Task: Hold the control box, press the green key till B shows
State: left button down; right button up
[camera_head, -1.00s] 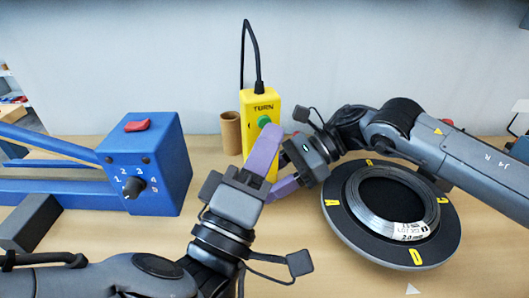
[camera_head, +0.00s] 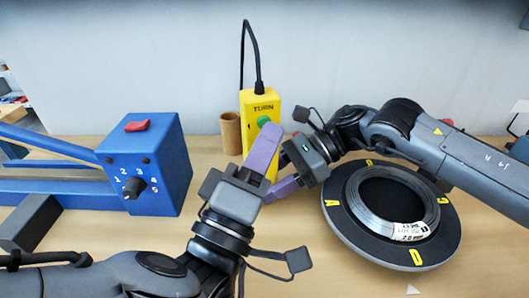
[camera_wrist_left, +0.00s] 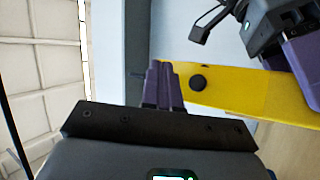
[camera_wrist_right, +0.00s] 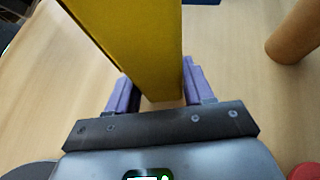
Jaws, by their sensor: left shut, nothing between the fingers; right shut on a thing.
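The yellow control box (camera_head: 262,103), marked TURN, stands upright at the middle of the table, with a cable from its top. Its green key (camera_head: 264,121) shows on the front. My left gripper (camera_head: 272,130) is shut and empty, its purple fingertips at the box front just below the key; contact is unclear. In the left wrist view the fingers (camera_wrist_left: 163,82) lie beside a round black button (camera_wrist_left: 198,83). My right gripper (camera_wrist_right: 160,95) is shut around the lower box. The turntable (camera_head: 340,222) bears yellow letters; D (camera_head: 416,263) is nearest the white triangle (camera_head: 413,288), and B is not readable.
A metal coil (camera_head: 352,200) lies on the turntable. A blue machine (camera_head: 160,165) with a numbered dial and red switch stands at the left. A brown cardboard tube (camera_head: 230,133) stands just left of the control box. The wall is close behind.

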pick_arm(q)
jog(key=shift+w, duration=0.25)
jog(key=shift+w+a, duration=0.1)
jog(key=shift+w, duration=0.1)
dwell(0.5)
jog(key=shift+s, duration=0.65)
jog(key=s+d, duration=0.1)
jog(key=s, duration=0.4)
jog(key=shift+s+d, duration=0.35)
jog(key=shift+s, duration=0.05)
dwell(4.8)
